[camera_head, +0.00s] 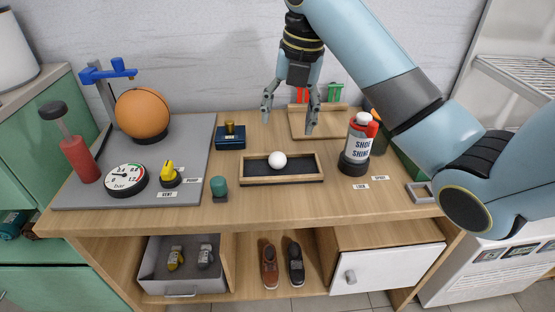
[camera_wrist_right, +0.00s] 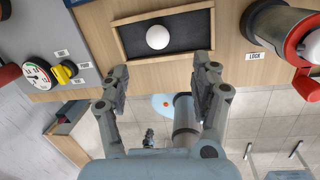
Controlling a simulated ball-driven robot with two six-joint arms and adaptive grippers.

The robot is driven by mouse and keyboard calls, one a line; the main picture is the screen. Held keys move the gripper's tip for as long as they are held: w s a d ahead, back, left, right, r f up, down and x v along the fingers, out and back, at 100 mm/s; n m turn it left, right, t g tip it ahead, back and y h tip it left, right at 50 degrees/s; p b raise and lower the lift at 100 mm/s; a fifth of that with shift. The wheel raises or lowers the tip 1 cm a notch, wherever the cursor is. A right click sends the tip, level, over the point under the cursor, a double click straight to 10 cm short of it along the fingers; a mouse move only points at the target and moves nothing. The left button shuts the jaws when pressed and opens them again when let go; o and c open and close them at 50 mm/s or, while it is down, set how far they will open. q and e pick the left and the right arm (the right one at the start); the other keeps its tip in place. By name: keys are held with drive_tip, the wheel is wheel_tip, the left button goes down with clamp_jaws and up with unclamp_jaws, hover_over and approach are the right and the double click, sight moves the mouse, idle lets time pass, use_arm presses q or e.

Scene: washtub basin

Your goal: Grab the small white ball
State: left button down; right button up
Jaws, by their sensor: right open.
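The small white ball (camera_head: 278,160) rests in a shallow wooden tray with a dark inside (camera_head: 300,178) on the table. It also shows in the right wrist view (camera_wrist_right: 157,38), inside the tray (camera_wrist_right: 190,10). My right gripper (camera_head: 290,121) hangs above and behind the tray, with its fingers apart and nothing between them. In the right wrist view my right gripper (camera_wrist_right: 162,88) has its two fingers spread, and the ball lies beyond the fingertips. My left gripper is not in view.
An orange ball (camera_head: 142,113), a gauge (camera_head: 126,179) and a red pump (camera_head: 80,158) are on a grey board. A wooden stand (camera_head: 314,131) is behind.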

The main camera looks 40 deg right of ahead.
sight(279, 154)
drive_tip(key=f, duration=0.3)
drive_tip(key=w+f+b, duration=0.1)
drive_tip(key=f, duration=0.3)
drive_tip(key=w+f+b, duration=0.1)
drive_tip(key=f, duration=0.2)
drive_tip(key=shift+a+f, duration=0.15)
drive_tip(key=shift+a, duration=0.2)
drive_tip(key=shift+c, duration=0.5)
drive_tip(key=c, duration=0.9)
